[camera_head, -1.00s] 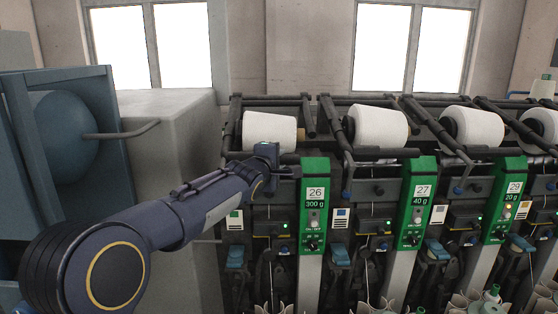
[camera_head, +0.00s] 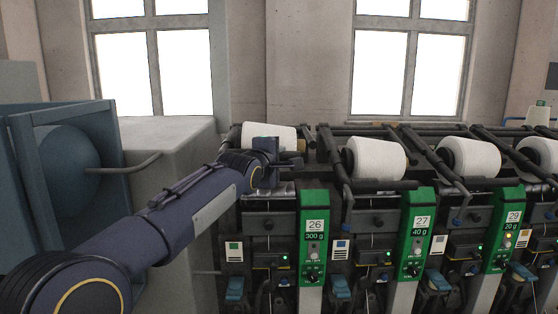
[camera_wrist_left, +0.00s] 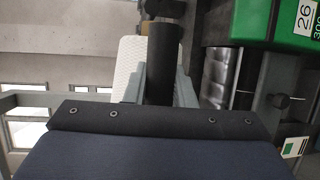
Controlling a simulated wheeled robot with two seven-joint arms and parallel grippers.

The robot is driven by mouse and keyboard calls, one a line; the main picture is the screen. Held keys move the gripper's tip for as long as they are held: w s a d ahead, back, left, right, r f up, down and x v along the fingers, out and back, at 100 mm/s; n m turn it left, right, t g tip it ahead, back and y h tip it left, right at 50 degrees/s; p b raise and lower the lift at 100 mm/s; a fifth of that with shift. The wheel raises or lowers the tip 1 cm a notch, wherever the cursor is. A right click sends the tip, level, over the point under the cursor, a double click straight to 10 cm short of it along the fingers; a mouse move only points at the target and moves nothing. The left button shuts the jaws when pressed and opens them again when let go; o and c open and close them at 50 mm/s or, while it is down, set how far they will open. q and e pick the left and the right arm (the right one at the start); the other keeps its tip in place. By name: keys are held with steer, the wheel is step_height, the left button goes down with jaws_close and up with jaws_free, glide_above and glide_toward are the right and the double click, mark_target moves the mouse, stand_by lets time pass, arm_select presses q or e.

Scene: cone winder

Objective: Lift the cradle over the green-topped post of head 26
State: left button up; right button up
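My left gripper (camera_head: 268,155) is at head 26, in front of its white yarn cone (camera_head: 268,136). In the left wrist view its two grey fingers (camera_wrist_left: 165,92) flank a dark round bar of the cradle (camera_wrist_left: 164,50) and look shut on it. The cone shows behind the bar. The cradle with its cone stands raised, with the shiny drum (camera_head: 278,189) showing beneath. The green-topped post (camera_head: 313,234) of head 26, labelled 26 and 300 g, is right of and below the gripper. My forearm and hand hide part of the cradle. My right gripper is out of view.
Heads 27 (camera_head: 416,236) and 29 (camera_head: 506,230) stand to the right, their cones (camera_head: 376,158) low in their cradles. A grey cabinet (camera_head: 168,150) and a blue frame with a ball (camera_head: 68,172) stand left. Space above the machine is clear.

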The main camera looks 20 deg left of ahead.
arm_select(q)
steer(key=o, duration=0.4)
steer(key=shift+f, duration=0.15)
steer(key=s+r+b, duration=0.1)
steer(key=s+b, duration=0.4)
steer(key=s, duration=0.2)
steer(key=shift+s+d, duration=0.2)
steer(key=shift+s, duration=0.15)
stand_by(0.7)
